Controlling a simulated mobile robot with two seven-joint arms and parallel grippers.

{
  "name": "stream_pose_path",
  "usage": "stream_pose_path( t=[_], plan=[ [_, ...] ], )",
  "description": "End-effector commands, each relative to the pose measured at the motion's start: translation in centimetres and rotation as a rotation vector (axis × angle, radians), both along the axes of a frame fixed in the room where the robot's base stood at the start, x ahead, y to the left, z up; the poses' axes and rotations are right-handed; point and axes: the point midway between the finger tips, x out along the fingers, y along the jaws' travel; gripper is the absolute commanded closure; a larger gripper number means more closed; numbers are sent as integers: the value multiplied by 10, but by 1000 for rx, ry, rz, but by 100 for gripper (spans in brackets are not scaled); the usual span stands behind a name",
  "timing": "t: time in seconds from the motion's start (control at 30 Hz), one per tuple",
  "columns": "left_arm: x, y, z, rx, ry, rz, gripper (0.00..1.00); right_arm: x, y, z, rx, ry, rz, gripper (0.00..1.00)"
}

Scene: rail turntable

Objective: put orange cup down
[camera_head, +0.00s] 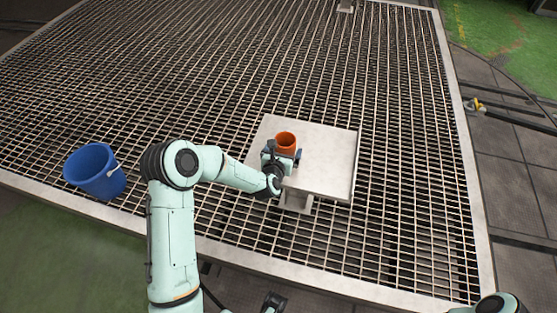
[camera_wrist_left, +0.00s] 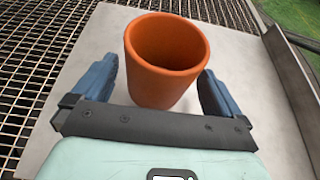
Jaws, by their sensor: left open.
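The orange cup (camera_head: 286,142) stands upright on a pale square platform (camera_head: 325,165) in the head view, left of its middle. It is empty inside as far as the wrist view shows. My left gripper (camera_head: 284,157) is at the cup, at platform height. In the left wrist view the cup (camera_wrist_left: 166,62) is between the two blue fingers of the left gripper (camera_wrist_left: 158,85), which are open, with a gap on each side. My right gripper does not show clearly; part of my right arm is at the bottom edge of the head view.
A blue bucket (camera_head: 95,171) with a handle stands on the metal grating (camera_head: 400,110) at the left. The platform has a raised lip (camera_head: 355,168) on its right side, and its right part is bare. Green floor (camera_head: 500,45) lies beyond the grating.

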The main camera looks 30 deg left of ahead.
Motion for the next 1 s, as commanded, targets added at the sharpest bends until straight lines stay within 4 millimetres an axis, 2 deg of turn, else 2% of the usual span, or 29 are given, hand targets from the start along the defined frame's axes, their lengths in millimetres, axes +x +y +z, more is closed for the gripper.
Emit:
stream_pose_path(
  t=[0.3,0.5,0.7,1.0],
  plan=[
    [-60,-15,25,2,1,-1,0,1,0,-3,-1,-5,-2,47],
    [-88,-22,37,2,1,-1,0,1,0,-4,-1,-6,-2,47],
    [-98,-24,40,0,2,0,0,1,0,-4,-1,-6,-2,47],
    [-98,-25,40,0,2,0,0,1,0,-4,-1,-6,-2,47]
  ],
)
